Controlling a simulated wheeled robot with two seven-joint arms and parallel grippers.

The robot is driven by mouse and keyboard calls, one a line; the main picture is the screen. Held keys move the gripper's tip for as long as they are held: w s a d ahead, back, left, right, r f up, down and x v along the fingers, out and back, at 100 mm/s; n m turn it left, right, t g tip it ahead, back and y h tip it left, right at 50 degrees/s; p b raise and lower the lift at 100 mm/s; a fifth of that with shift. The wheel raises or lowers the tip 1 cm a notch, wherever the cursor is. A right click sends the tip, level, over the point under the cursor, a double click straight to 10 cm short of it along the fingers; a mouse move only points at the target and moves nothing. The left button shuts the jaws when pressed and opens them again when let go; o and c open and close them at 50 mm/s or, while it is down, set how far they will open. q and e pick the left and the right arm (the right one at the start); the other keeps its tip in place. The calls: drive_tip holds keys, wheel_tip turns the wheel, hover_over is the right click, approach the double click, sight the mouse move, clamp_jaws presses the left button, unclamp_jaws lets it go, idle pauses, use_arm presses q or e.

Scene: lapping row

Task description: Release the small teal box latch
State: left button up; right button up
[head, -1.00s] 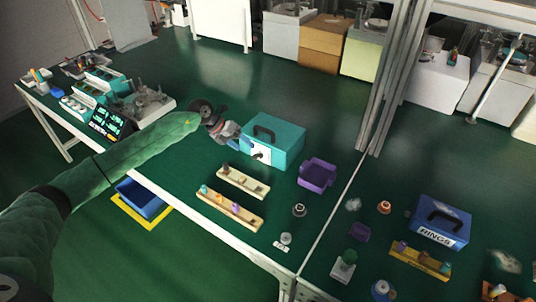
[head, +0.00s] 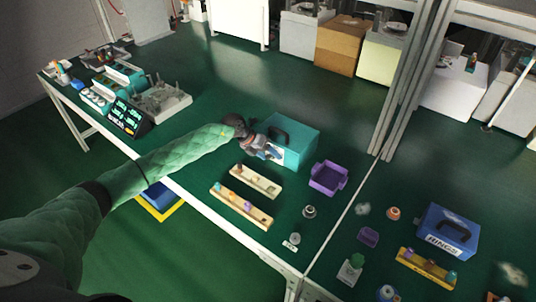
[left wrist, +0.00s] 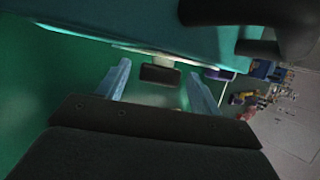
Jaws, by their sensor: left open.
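The teal box (head: 299,147) stands on the green table in the head view, with a black handle (head: 281,137) on its lid. My left gripper (head: 270,152) is at the box's front face and covers most of its white latch plate (head: 278,155). In the left wrist view the teal box wall (left wrist: 110,20) fills the top, with the dark handle (left wrist: 240,14) at the upper right. A small dark latch (left wrist: 160,74) shows between the two open bluish fingers of my left gripper (left wrist: 159,70). I cannot tell whether they touch it. My right gripper is not in view.
A purple bin (head: 328,178) stands right of the teal box. Two wooden peg strips (head: 255,181) lie in front of it. A blue box (head: 446,232) labelled RINGS is at the right. A dark display (head: 127,117) and trays stand at the left. Table behind the box is clear.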

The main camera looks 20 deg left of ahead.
use_arm(q)
drive_tip(key=c, duration=1)
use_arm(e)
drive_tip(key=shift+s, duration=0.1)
use_arm(q)
drive_tip(key=shift+r+y, duration=0.1)
drive_tip(key=shift+y, duration=0.6)
drive_tip(key=shift+d+m+t+y, duration=0.15)
drive_tip(key=shift+m+t+y, duration=0.15)
drive_tip(key=shift+y, duration=0.3)
drive_tip(key=y+b, duration=0.1)
drive_tip(key=t+y+b, duration=0.1)
drive_tip(key=y+b, duration=0.1)
drive_tip(key=shift+s+d+m+y, duration=0.2)
drive_tip(key=shift+m+y, duration=0.1)
drive_tip(key=shift+m, duration=0.1)
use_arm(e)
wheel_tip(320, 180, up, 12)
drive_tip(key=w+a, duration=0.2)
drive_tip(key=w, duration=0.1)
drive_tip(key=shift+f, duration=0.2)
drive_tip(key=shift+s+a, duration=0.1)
use_arm(q)
drive_tip(key=o, duration=1)
